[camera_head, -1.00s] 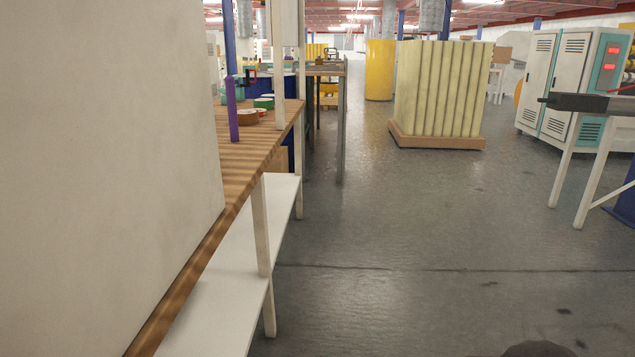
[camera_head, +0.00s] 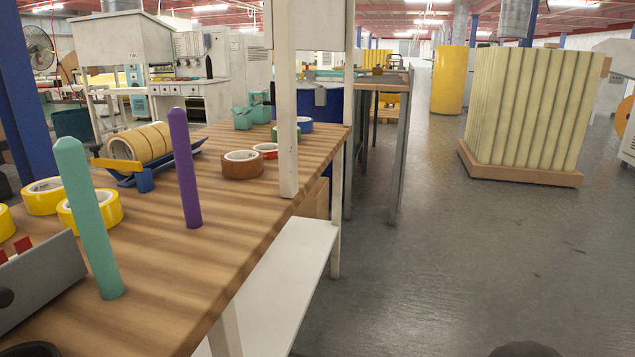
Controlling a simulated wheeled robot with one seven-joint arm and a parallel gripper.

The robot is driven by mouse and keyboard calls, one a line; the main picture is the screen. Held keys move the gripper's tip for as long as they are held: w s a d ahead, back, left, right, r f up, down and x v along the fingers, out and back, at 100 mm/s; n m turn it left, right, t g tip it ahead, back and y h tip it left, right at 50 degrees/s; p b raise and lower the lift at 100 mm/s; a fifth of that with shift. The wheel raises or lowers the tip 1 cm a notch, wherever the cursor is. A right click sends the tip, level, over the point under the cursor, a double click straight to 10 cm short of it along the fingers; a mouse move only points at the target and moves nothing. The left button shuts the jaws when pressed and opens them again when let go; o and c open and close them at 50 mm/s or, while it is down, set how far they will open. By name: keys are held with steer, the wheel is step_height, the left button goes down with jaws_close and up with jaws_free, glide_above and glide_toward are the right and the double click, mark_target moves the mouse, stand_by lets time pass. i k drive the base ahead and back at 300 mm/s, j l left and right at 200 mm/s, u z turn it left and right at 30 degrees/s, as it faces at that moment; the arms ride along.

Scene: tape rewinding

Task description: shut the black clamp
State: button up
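I cannot make out a black clamp for certain in the head view. At the lower left, a grey box-like device (camera_head: 40,280) with red parts and a dark round knob stands on the wooden workbench (camera_head: 165,310), cut off by the picture's left edge. A teal post (camera_head: 88,220) and a purple post (camera_head: 185,170) stand upright on the bench near it. My gripper is not in view.
Yellow tape rolls (camera_head: 92,210), a blue tape dispenser (camera_head: 145,178) and a brown tape roll (camera_head: 242,166) lie on the bench. A white upright (camera_head: 288,110) rises at its right edge.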

mark_target(273, 98)
steer(key=i+l+u, duration=0.35)
steer(key=i, duration=0.2)
steer(key=i+l+u, duration=0.75)
steer(key=i+l, duration=0.15)
steer(key=l, duration=0.3)
steer(key=j, duration=0.25)
steer(key=k+j, duration=0.1)
steer(key=j, duration=0.15)
steer(key=j+z, duration=0.1)
steer(key=i+l+z, duration=0.35)
steer(key=i+l, duration=0.15)
steer(key=i+l+z, duration=0.3)
steer(key=i, duration=0.2)
